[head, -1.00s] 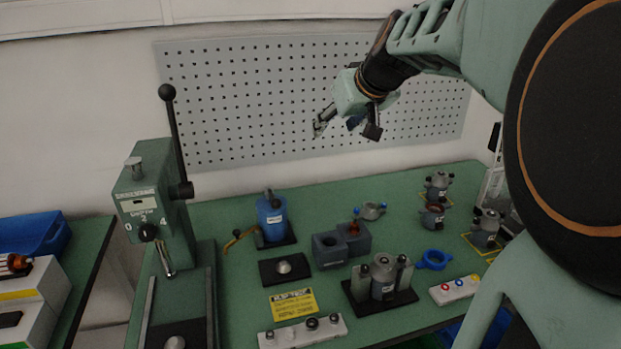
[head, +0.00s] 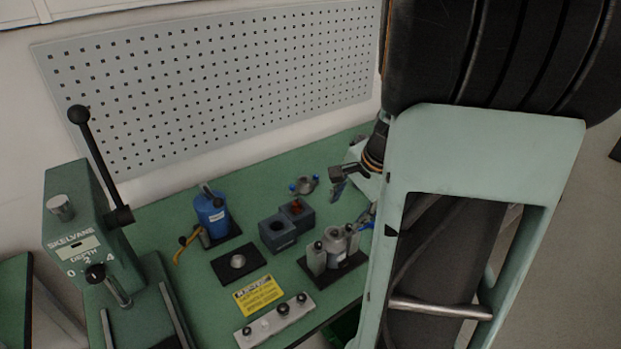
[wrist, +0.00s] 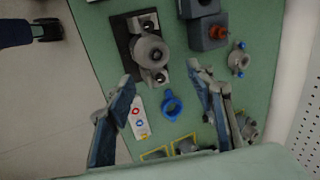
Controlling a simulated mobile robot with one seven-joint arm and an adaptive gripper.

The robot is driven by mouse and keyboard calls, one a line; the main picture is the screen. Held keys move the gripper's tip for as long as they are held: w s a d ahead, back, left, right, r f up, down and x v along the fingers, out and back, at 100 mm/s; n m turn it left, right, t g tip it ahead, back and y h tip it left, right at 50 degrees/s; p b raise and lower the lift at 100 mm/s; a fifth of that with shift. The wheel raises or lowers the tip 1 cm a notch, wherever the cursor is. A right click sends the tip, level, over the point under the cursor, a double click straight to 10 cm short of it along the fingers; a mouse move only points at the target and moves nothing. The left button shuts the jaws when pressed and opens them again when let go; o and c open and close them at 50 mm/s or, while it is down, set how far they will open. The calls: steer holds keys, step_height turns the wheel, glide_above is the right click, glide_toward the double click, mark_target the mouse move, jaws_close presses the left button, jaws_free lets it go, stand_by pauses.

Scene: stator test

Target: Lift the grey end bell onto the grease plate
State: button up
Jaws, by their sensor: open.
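The grey end bell (head: 304,184), a small grey ring-like part with blue lugs, lies on the green bench behind the grey blocks. It also shows in the wrist view (wrist: 238,60), right of my right finger. A black plate with a round metal boss (head: 238,262), which looks like the grease plate, lies in front of the blue pot. My gripper (head: 352,200) is open and empty above the right part of the bench, right of the end bell. In the wrist view my gripper (wrist: 162,75) has its fingers wide apart, with a blue ring part (wrist: 172,104) visible between them.
Two grey blocks (head: 278,234) and a black fixture holding a grey housing (head: 336,245) stand near. The blue pot (head: 212,215) and the green press (head: 85,235) stand left. A yellow sign (head: 258,295) and a button strip (head: 275,322) lie in front. My arm hides the bench's right side.

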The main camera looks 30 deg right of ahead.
steer(key=b, duration=0.4)
glide_above(336, 233)
steer(key=s, duration=0.2)
steer(key=shift+m, duration=0.3)
steer(key=shift+f, duration=3.05)
steer(key=shift+f+b, duration=0.2)
steer(key=shift+b, duration=0.1)
steer(key=shift+b+x, duration=1.8)
steer(key=shift+x, duration=0.35)
steer(key=shift+c, duration=0.3)
steer(key=c, duration=0.7)
steer(key=shift+c, duration=0.2)
